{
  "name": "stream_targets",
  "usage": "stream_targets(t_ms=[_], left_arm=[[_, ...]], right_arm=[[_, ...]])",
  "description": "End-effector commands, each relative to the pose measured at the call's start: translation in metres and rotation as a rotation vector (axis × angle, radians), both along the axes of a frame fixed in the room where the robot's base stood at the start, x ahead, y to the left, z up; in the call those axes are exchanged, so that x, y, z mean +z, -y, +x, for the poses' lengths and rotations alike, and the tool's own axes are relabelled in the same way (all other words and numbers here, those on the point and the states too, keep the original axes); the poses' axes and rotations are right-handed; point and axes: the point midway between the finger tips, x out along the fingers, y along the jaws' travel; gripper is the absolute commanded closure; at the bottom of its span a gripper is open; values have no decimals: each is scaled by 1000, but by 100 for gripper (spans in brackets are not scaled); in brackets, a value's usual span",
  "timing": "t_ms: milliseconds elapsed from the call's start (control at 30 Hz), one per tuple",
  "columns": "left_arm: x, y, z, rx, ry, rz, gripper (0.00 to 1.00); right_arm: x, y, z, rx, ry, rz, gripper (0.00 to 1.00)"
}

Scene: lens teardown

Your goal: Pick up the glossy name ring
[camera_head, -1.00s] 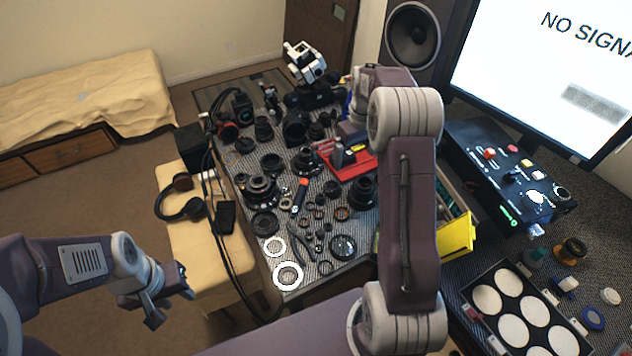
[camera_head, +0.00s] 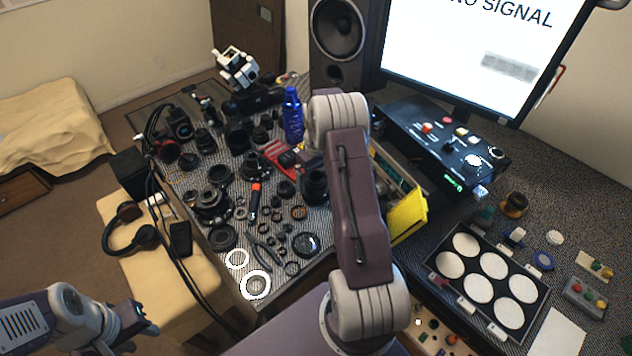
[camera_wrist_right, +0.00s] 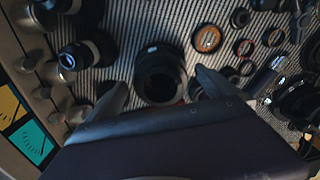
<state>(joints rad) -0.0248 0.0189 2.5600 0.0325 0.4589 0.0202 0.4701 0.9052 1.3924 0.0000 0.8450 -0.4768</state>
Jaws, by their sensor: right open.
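Rings and lens parts lie on the striped mat in the head view. A dark, shiny-faced ring (camera_head: 306,244) lies near the mat's front right; I cannot read lettering on it or tell whether it is the name ring. Two white rings, a smaller (camera_head: 237,258) and a larger (camera_head: 256,284), lie at the front corner. My right gripper (camera_wrist_right: 160,92) is open in the right wrist view, its fingers either side of a black lens barrel (camera_wrist_right: 160,72); contact is unclear. My left gripper (camera_head: 138,322) is off the mat at lower left, its jaws unclear.
A blue bottle (camera_head: 292,116) and a red tray (camera_head: 279,156) stand beyond the parts. A yellow bin (camera_head: 408,214) is right of my right arm. A black case with white discs (camera_head: 440,283) lies further right. Headphones (camera_head: 131,230) rest at left.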

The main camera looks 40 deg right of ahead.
Motion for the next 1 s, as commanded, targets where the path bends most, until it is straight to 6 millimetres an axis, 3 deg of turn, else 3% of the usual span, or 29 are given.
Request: stream_targets(t_ms=[100,333,567,833,1000], left_arm=[[0,0,0,0,0,0,64],[0,0,0,0,0,0,64],[-1,0,0,0,0,0,64],[0,0,0,0,0,0,64],[0,0,0,0,0,0,64]], right_arm=[[-13,0,0,0,0,0,2],[-14,0,1,0,1,-1,5],[-14,0,1,0,1,-1,68],[-12,0,1,0,2,-1,68],[9,0,1,0,4,-2,68]])
